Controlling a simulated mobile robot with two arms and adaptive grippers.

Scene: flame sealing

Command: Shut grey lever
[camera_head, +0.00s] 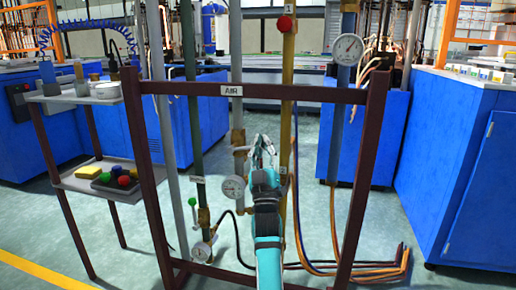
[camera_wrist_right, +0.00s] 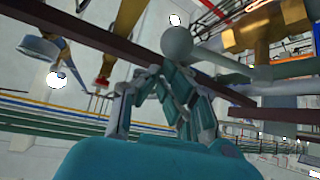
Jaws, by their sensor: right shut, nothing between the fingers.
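In the wrist view a grey lever with a round knob (camera_wrist_right: 177,42) runs to the right toward a brass valve body (camera_wrist_right: 270,35). My right gripper (camera_head: 263,142) is in front of the pipe rack in the head view, between the middle grey pipe and the yellow pipe. It also shows in the wrist view (camera_wrist_right: 158,76), with its fingers together and empty, just below the knob. I cannot tell whether they touch it. In the head view a brass valve (camera_head: 238,137) sits on the grey pipe, left of the gripper; its lever is hard to make out there. My left gripper is out of view.
A brown frame (camera_head: 366,180) with an AIR label (camera_head: 231,90) surrounds the pipes. Gauges (camera_head: 233,188) (camera_head: 347,48) and a yellow pipe (camera_head: 288,80) stand close by. A side shelf (camera_head: 62,97) is at left; blue cabinets (camera_head: 440,150) are at right.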

